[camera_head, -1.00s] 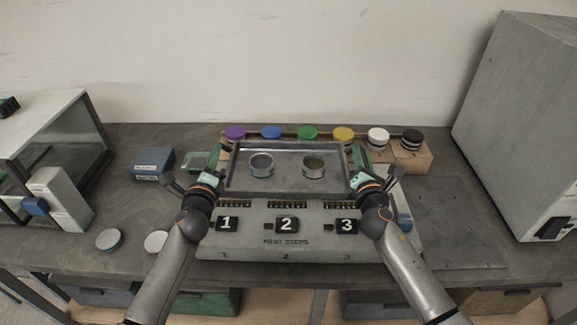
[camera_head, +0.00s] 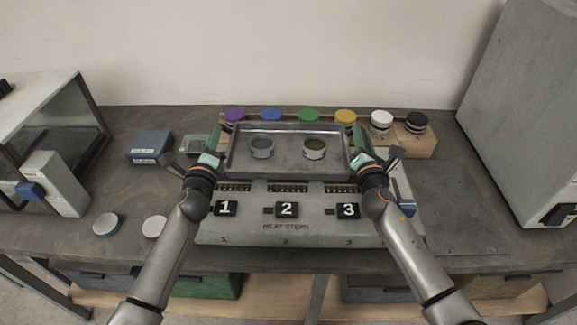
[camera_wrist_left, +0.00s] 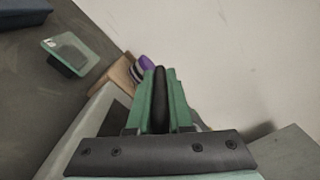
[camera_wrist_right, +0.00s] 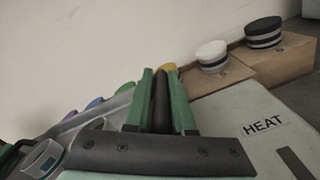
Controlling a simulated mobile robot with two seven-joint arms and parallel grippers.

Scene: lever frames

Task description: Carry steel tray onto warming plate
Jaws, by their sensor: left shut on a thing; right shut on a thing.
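The steel tray (camera_head: 286,170) is a shallow grey rectangle in the middle of the head view. My left gripper (camera_head: 217,148) is shut on the tray's left side. My right gripper (camera_head: 357,148) is shut on its right side. Each wrist view shows green fingers closed on a dark handle, the left (camera_wrist_left: 160,98) and the right (camera_wrist_right: 161,100). The warming plate (camera_head: 290,240) is the light box marked HEAT STEPS, with blocks 1, 2 and 3. The tray hides its rear part.
A wooden rack (camera_head: 423,146) with several colored-lid jars runs behind the tray. A blue box (camera_head: 149,147) and two loose lids (camera_head: 107,224) lie at left. A glass-fronted cabinet (camera_head: 55,120) stands far left, a large grey cabinet (camera_head: 530,110) at right. A flat dark mat (camera_head: 460,215) is clear.

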